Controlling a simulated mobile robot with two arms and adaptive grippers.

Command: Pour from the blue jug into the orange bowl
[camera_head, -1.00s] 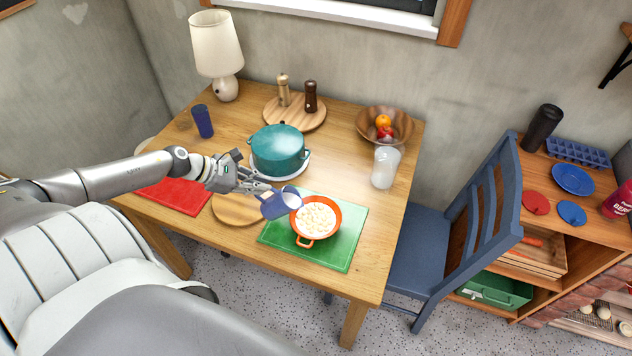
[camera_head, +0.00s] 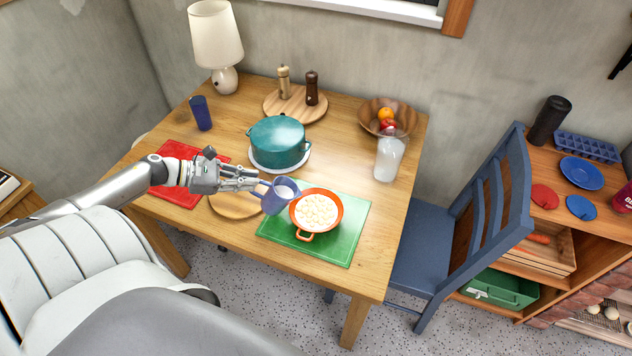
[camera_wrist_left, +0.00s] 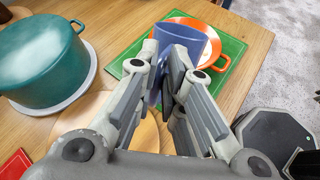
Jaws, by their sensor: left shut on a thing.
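My left gripper (camera_head: 256,185) is shut on the handle of the blue jug (camera_head: 272,204). The jug is at the left side of the orange bowl (camera_head: 305,232), with its mouth near the bowl's rim. Something pale shows inside the jug. The jug looks tilted a little towards the bowl; no stream shows between them. The two-handled orange bowl holds many pale round pieces and sits on a green mat (camera_head: 345,248). In the left wrist view the jug (camera_wrist_left: 180,40) stands beyond my fingers (camera_wrist_left: 172,85) and hides part of the bowl (camera_wrist_left: 214,45). My right gripper is out of view.
A teal pot (camera_head: 278,143) on a white plate stands just behind my gripper. A round wooden board (camera_head: 238,207) and red mat (camera_head: 180,193) lie beneath the arm. A frosted glass (camera_head: 389,160) and fruit bowl (camera_head: 369,118) stand at the right rear.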

